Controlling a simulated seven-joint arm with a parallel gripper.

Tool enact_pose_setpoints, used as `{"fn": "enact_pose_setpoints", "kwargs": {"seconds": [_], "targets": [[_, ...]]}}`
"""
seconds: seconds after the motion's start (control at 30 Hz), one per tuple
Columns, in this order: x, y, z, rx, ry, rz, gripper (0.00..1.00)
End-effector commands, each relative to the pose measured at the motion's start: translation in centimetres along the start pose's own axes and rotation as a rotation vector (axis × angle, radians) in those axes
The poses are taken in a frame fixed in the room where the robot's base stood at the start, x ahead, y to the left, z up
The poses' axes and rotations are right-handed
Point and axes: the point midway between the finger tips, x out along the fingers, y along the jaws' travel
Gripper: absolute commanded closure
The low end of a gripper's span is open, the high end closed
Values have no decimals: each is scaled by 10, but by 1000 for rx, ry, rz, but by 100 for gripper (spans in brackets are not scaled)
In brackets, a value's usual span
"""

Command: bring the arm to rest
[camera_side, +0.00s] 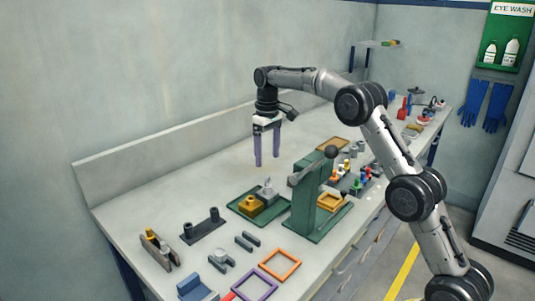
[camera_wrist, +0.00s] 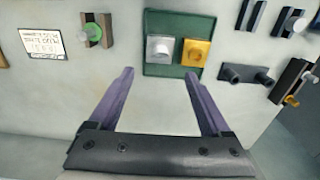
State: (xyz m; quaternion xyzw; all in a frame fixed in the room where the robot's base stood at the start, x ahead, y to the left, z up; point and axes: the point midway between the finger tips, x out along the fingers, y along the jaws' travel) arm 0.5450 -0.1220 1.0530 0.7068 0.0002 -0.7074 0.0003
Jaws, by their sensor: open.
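My gripper (camera_side: 267,148) has two purple fingers and hangs pointing down above the bench, towards the wall side. It is open and empty. The same tray shows in the wrist view (camera_wrist: 152,22), with the grey block (camera_wrist: 160,48) and yellow block (camera_wrist: 195,52) beyond the fingertips.
A green press (camera_side: 312,198) with a lever stands right of the tray. A dark two-post rack (camera_side: 203,228), an orange frame (camera_side: 281,265) and a purple frame (camera_side: 254,284) lie nearer the front. The bench (camera_side: 180,180) between the wall and the tray is clear.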

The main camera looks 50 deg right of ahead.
Motion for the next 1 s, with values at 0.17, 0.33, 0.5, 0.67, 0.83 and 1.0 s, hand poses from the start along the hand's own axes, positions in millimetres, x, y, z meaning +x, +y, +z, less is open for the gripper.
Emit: {"fn": "enact_pose_setpoints", "kwargs": {"seconds": [0.17, 0.33, 0.5, 0.67, 0.83, 1.0], "targets": [[0, 0, 0, -1, 0, 0, 18], [-33, -10, 1, -17, 59, 13, 18], [-102, -34, 34, -50, 147, 29, 18], [-148, -58, 85, -75, 218, 39, 18], [-176, -80, 145, -91, 289, 44, 18], [-182, -97, 208, -97, 356, 44, 18]]}}
